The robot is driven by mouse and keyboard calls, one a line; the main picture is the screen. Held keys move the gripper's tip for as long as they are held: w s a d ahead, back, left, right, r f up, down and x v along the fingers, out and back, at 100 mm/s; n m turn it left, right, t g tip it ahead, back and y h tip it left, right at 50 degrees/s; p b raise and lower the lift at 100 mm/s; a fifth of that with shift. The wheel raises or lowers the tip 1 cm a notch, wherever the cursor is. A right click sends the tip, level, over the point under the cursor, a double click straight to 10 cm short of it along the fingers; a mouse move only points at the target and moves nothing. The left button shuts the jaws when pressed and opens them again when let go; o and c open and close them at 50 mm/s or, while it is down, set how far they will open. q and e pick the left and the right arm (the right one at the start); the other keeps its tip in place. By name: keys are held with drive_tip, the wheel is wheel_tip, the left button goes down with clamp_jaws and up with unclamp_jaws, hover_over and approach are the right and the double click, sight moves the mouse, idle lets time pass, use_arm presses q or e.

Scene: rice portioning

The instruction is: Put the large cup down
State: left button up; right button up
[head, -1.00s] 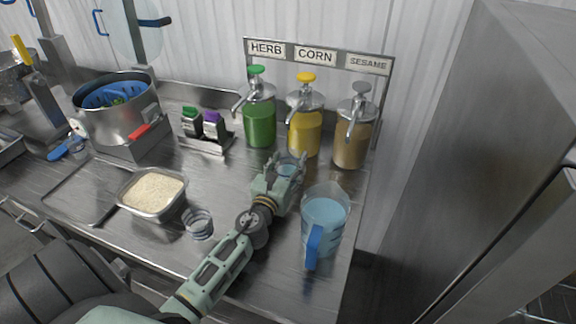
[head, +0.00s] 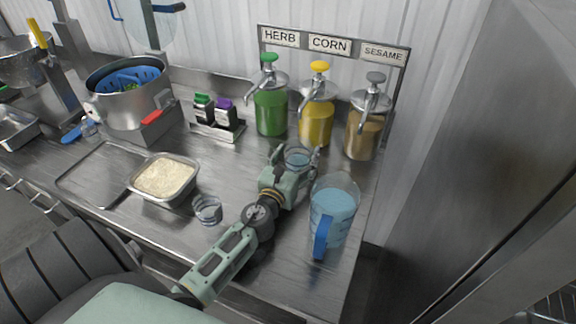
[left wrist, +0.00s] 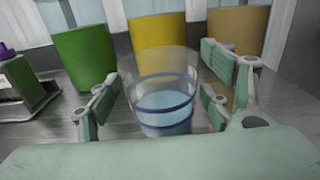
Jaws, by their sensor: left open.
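The large cup (head: 298,157) is clear, with blue bands and pale blue liquid inside. It is upright between the fingers of my left gripper (head: 295,165), in front of the yellow dispenser, and appears to rest on the counter. In the left wrist view, the cup (left wrist: 163,105) is between the open fingers of the left gripper (left wrist: 160,106), with a gap visible on each side. The gripper hides part of the cup in the head view. My right gripper is not in view.
A blue-handled jug (head: 333,212) of blue liquid stands close right of my left gripper. A smaller clear cup (head: 207,209) and a rice tub (head: 166,200) are left. Green (head: 270,112), yellow (head: 316,122) and tan (head: 364,134) dispensers stand behind.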

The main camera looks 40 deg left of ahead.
use_arm(q)
drive_tip(key=b+v, duration=0.1)
drive_tip(key=v, duration=0.9)
drive_tip(key=shift+s+r+b, duration=0.1)
drive_tip(key=shift+s+b, duration=0.25)
drive_tip(key=shift+b, duration=0.05)
